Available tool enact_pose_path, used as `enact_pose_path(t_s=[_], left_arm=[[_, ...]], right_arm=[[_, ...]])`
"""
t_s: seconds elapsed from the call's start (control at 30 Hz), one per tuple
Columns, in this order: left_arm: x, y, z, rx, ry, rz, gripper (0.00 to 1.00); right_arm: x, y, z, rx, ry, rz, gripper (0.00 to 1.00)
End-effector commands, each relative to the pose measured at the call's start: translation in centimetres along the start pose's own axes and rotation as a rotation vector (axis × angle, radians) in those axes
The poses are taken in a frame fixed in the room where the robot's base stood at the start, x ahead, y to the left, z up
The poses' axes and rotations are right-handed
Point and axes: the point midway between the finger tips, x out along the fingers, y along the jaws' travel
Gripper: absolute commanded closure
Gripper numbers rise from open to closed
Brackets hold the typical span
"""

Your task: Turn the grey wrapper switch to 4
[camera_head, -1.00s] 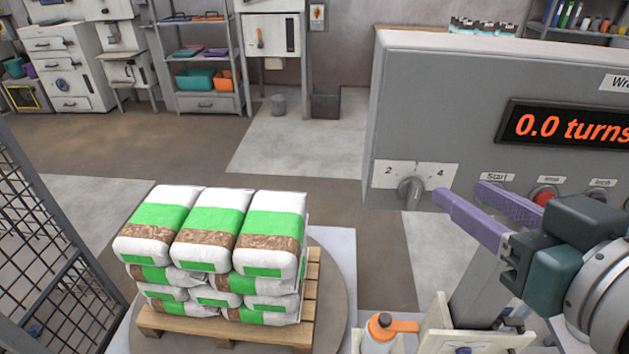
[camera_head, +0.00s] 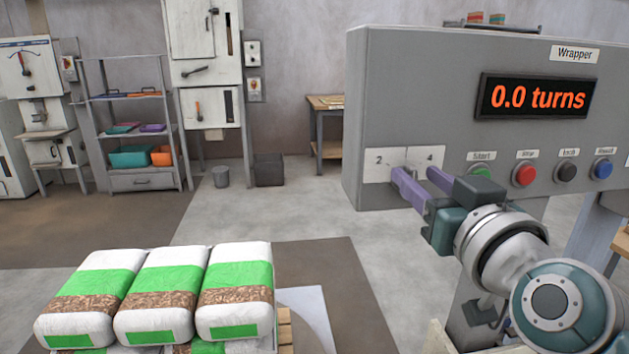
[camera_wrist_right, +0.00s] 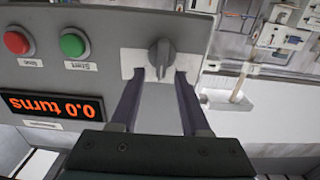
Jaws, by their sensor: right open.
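The grey wrapper switch (camera_wrist_right: 161,55) is a small knob on a white plate (camera_head: 376,166) marked 2 and 4, at the lower left of the grey control panel. In the head view the knob is largely hidden by my right gripper (camera_head: 414,172). The right wrist view shows it upside down, and I cannot tell which number it points to. My right gripper (camera_wrist_right: 160,78) is open, its two purple fingers with their tips close to the knob, one towards each side of it. The fingers are not closed on it. My left gripper is not in view.
The panel (camera_head: 430,80) has a display (camera_head: 536,97) reading 0.0 turns. Green (camera_head: 480,172), red (camera_head: 525,174), black (camera_head: 566,171) and blue (camera_head: 603,168) buttons sit right of the switch, close to my wrist. Stacked bags (camera_head: 160,290) stand at lower left.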

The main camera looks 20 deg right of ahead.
Motion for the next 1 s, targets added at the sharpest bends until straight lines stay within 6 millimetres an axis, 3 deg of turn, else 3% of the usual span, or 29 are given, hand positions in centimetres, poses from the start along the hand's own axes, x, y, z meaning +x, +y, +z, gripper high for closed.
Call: enact_pose_path(t_s=[0.17, 0.47, 0.87, 1.0], left_arm=[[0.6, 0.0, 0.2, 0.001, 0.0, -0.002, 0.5], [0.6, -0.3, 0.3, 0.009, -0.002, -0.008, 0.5], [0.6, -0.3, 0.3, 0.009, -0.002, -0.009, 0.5], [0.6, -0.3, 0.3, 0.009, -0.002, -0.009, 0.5]], right_arm=[[1.4, 0.0, 0.1, 0.001, 0.0, 0.0, 0.54], [1.6, 0.0, 0.0, 0.0, -0.002, -0.001, 0.54], [1.6, 0.0, 0.0, -0.001, -0.002, -0.001, 0.99], [1.6, 0.0, 0.0, -0.001, -0.002, -0.001, 1.0]])
